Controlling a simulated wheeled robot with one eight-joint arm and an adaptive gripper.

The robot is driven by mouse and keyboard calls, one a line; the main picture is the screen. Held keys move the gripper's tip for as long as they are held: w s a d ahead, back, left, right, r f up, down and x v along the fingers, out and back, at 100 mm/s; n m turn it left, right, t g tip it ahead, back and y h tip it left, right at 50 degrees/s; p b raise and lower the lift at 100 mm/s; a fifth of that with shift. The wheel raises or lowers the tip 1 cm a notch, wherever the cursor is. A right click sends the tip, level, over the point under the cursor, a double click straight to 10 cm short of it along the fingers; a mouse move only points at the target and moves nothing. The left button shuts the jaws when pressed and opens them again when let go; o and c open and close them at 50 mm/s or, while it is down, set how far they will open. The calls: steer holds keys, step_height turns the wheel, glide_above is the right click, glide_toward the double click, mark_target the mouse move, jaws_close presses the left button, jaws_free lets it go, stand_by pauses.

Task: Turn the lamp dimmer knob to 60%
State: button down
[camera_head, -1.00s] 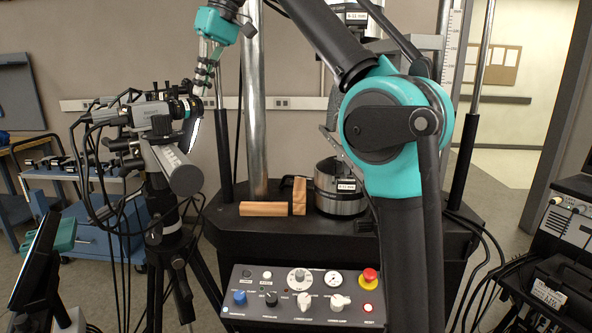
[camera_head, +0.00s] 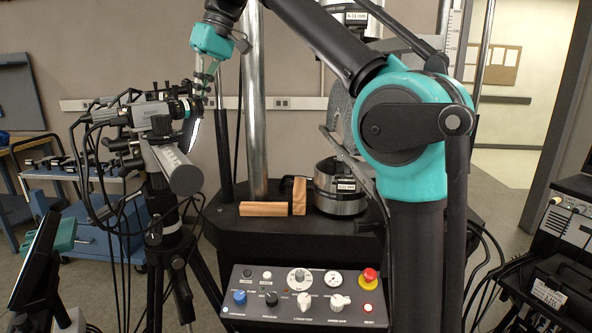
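I cannot tell for sure which part is the lamp dimmer knob. My gripper (camera_head: 201,93) points down just by the lens end, high above the panel. Its fingers are small and overlap the background; I cannot tell whether they touch anything.
A dark machine bed (camera_head: 290,228) behind the panel holds two wooden blocks (camera_head: 263,209) and a round metal load cell (camera_head: 340,189). A red emergency button (camera_head: 369,276) sits at the panel's right. Cables hang around the tripod.

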steer(key=shift+w+d+f, duration=0.1)
steer(key=shift+w+d, duration=0.15)
steer(key=shift+w, duration=0.2)
steer(key=shift+w+d+f, duration=0.1)
steer(key=shift+w+d, duration=0.1)
steer(key=shift+w, duration=0.25)
stand_by(0.6)
steer(key=shift+d, duration=0.15)
steer(key=v, duration=0.6)
steer(key=shift+s+d+f, duration=0.1)
steer(key=shift+d+f, duration=0.05)
steer(key=shift+d, duration=0.1)
stand_by(0.4)
steer(key=s+a+f, duration=0.2)
steer(key=a+f, duration=0.1)
steer(key=f, duration=0.2)
steer(key=shift+a, duration=0.25)
stand_by(0.5)
